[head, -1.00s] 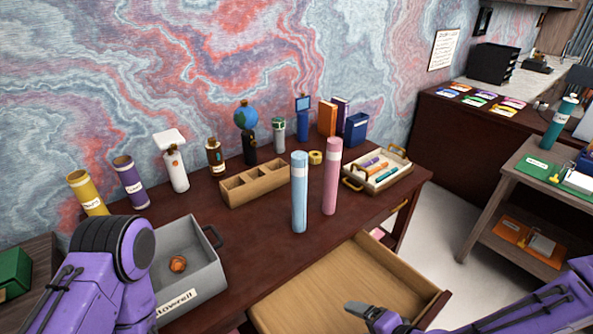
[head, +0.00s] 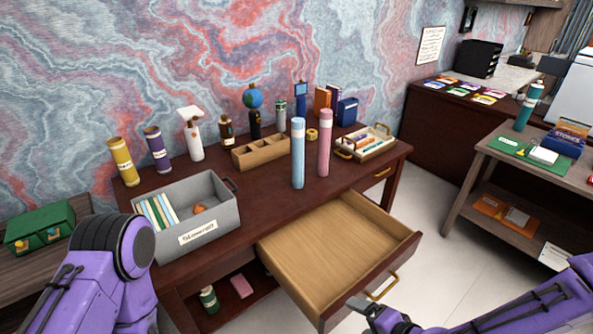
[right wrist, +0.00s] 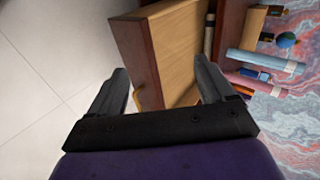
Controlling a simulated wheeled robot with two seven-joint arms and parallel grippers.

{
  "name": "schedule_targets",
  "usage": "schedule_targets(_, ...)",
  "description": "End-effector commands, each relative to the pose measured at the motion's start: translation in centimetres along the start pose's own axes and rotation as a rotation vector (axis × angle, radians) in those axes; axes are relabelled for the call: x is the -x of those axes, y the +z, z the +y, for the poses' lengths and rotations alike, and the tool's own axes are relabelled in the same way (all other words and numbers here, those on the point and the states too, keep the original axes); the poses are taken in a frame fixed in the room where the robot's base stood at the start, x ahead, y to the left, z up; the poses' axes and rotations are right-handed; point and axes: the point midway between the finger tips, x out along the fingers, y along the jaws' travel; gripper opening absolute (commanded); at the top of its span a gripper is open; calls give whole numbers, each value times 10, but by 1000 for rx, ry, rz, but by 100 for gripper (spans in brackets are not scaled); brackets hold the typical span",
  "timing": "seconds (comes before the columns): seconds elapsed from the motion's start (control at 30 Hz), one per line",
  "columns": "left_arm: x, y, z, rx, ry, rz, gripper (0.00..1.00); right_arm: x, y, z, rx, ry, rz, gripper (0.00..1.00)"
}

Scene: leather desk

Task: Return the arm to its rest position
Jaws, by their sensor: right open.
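My right gripper (head: 362,306) is low in the head view, just in front of the open drawer (head: 330,245) of the dark red desk. Its jaws are open and nothing is held between them. In the right wrist view, the two fingers of the right gripper (right wrist: 162,80) stand wide apart, with the drawer's wooden front and inside (right wrist: 175,60) beyond them. A brass handle (head: 382,287) on the drawer front is close to the gripper; I cannot tell whether they touch. My left arm's purple links show at lower left, but its gripper is out of view.
A grey box (head: 222,222) with folders stands on the desk's left. A blue tube (head: 298,155) and a pink tube (head: 323,145) stand upright near the middle. A white-and-wood tray (head: 352,152) sits at right. The floor (head: 435,260) right of the drawer is clear.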

Motion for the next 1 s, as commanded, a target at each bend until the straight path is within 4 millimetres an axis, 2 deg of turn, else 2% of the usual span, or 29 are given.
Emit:
schedule_targets(0.17,-4,1,1,1,1,2,78,-4,-21,23,5,75,106,82)
schedule_targets(0.37,-16,6,2,1,1,2,78,-11,-30,78,43,216,182,82)
schedule_targets(0.57,-37,14,4,1,1,2,78,-13,-35,162,134,427,254,82)
schedule_targets(0.67,-54,22,5,0,1,1,78,-11,-35,218,219,565,281,82)
schedule_targets(0.7,-63,25,6,0,1,1,78,-9,-34,243,261,625,287,82)
schedule_targets(0.8,-84,34,8,0,1,2,78,-4,-26,303,375,759,272,82)
schedule_targets(0.9,-94,38,9,0,1,1,78,0,-11,336,452,823,213,82)
schedule_targets(1.0,-94,38,9,1,1,1,78,3,-4,344,464,840,187,82)
